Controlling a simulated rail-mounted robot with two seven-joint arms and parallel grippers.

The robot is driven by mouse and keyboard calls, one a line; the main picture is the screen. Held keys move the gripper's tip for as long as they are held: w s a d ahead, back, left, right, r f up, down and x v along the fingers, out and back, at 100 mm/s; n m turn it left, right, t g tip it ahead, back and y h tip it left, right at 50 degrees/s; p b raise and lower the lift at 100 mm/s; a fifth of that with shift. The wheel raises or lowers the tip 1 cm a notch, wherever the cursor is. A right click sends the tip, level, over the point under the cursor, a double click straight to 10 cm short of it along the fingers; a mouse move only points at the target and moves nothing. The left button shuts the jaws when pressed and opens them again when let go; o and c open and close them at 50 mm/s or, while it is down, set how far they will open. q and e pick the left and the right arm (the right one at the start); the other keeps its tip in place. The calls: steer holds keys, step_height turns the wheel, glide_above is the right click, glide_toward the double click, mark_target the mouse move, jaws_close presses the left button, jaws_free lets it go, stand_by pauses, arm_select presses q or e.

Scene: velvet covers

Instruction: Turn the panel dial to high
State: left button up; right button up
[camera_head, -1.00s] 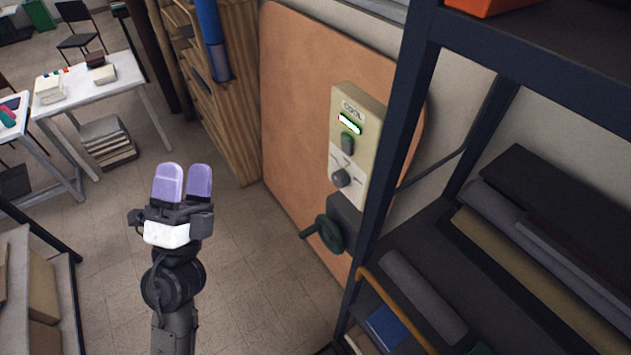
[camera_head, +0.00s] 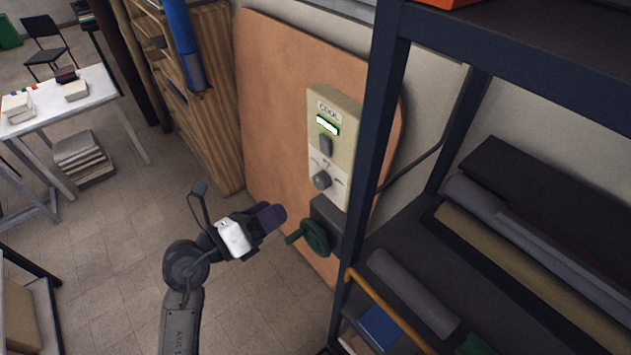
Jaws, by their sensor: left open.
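The cream control panel (camera_head: 344,107) is fixed to the orange-brown board (camera_head: 280,90) on the wall. It has a "COOL" label at the top, a lit display (camera_head: 327,125) and a dark rocker switch (camera_head: 326,146). Its round grey dial (camera_head: 321,180) sits low on a white plate with curved marks; its exact setting is too small to tell. My left gripper (camera_head: 272,217) is left of and below the dial, apart from it, with its purple fingertips pointing right towards the board. It is open and looks empty; one finger largely hides the other. My right gripper is not in view.
A green hand wheel (camera_head: 315,237) on a dark box sits just below the panel, close to my left gripper. A dark metal shelf post (camera_head: 376,110) stands close right of the panel. A wooden rack (camera_head: 215,110) stands left of the board.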

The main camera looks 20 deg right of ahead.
mark_target(317, 184)
arm_select(q)
steer(key=p+x, duration=0.1)
steer(key=x, duration=0.9)
steer(key=shift+r+p, duration=0.1)
steer(key=shift+p, duration=0.25)
steer(key=shift+x, duration=0.8)
steer(key=c, duration=0.9)
steer(key=shift+f+m+b, duration=0.25)
steer(key=shift+m+b, duration=0.65)
steer(key=shift+b, duration=0.05)
steer(key=m+b, duration=0.9)
steer(key=b, duration=0.1)
steer(key=shift+s+r+m, duration=0.1)
steer(key=shift+m, duration=0.3)
steer(key=shift+r, duration=0.1)
steer(key=shift+m, duration=0.3)
